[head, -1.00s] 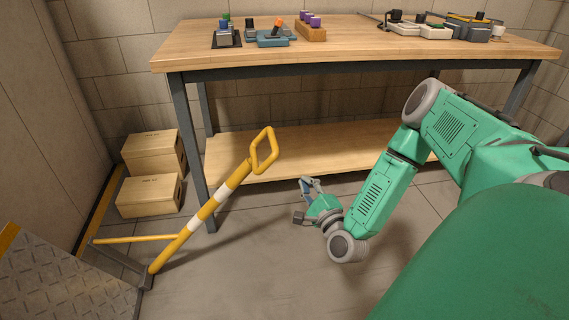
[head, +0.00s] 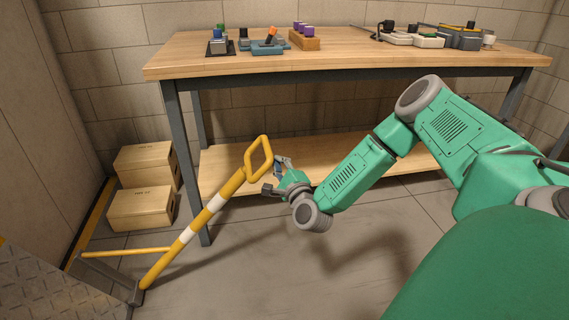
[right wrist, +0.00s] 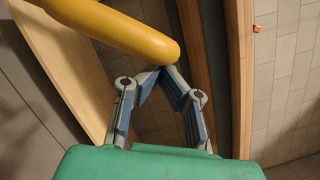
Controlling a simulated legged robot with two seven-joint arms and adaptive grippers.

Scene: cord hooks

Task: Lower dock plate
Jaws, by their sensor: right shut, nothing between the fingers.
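The dock plate (head: 40,285) is a grey diamond-tread metal plate at the lower left of the head view, sloping and cut off by the frame edge. A yellow lever (head: 203,220) with white bands rises from its pivot beside the plate, tilted up to the right. It ends in a yellow loop handle (head: 259,158). My right gripper (head: 275,172) is beside the handle's right side, shut and empty. In the right wrist view a yellow bar (right wrist: 120,30) crosses in front of the shut fingertips (right wrist: 160,70); I cannot tell whether they touch. My left gripper is not in view.
A wooden workbench (head: 350,62) with a lower shelf (head: 225,160) stands behind the lever. Switches and plug blocks (head: 303,38) lie on top. Two cardboard boxes (head: 140,207) are stacked left of the bench leg. The floor (head: 260,280) in front is clear.

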